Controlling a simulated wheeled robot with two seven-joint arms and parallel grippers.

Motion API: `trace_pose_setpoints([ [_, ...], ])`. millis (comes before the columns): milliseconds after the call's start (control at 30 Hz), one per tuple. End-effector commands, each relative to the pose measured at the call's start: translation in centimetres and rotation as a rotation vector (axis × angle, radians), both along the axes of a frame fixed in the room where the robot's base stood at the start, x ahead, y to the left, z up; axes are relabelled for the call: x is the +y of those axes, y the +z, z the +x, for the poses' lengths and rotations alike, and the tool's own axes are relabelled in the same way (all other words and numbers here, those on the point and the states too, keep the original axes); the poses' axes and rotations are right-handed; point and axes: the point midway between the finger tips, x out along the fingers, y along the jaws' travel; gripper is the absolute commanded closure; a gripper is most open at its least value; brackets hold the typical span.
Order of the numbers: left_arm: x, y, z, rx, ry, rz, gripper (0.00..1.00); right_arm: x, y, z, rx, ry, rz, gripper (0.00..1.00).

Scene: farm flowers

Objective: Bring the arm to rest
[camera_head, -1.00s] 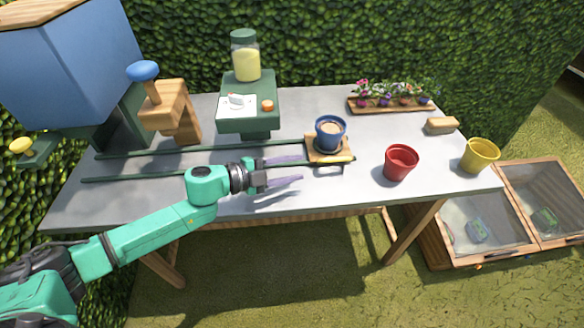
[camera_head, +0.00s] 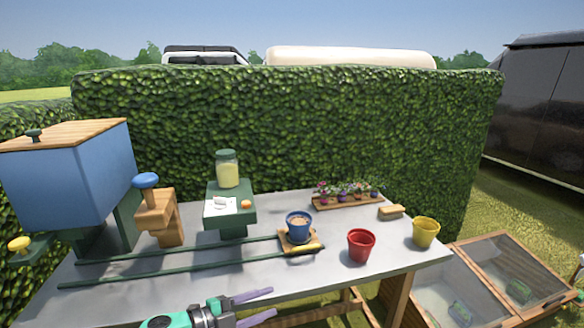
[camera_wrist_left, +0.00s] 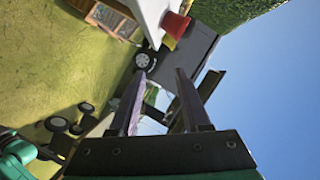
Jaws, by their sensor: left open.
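My left gripper (camera_head: 254,307) is at the bottom of the head view, at the table's front edge, with its two purple-grey fingers apart and nothing between them. In the left wrist view its fingers (camera_wrist_left: 158,100) are also spread and empty, with grass, vehicles and sky beyond them. The grey table (camera_head: 215,268) spans the lower part of the head view. A blue pot (camera_head: 298,222) with brown filling stands on a small wooden carrier at the end of the green rails, apart from the gripper. My right gripper is not in view.
A red pot (camera_head: 361,246) and a yellow pot (camera_head: 426,232) stand on the table's right side. A blue hopper (camera_head: 70,175), a wooden post with a blue knob (camera_head: 145,181), a green stand with a jar (camera_head: 228,170) and a flower tray (camera_head: 345,202) stand behind. Cold frames (camera_head: 500,270) lie right.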

Motion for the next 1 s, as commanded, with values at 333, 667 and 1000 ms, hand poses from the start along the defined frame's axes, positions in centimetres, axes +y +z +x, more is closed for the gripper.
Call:
trace_pose_setpoints([
  [333,-1.3,1.6,1.2,0.061,0.256,-0.159,0.53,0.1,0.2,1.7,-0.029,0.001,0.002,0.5],
  [667,4.5,-1.2,0.1,0.389,0.776,-0.305,0.53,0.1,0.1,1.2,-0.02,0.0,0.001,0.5],
  [1000,13.7,-10.1,-11.9,0.981,1.267,-0.225,0.53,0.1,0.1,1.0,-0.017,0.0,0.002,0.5],
])
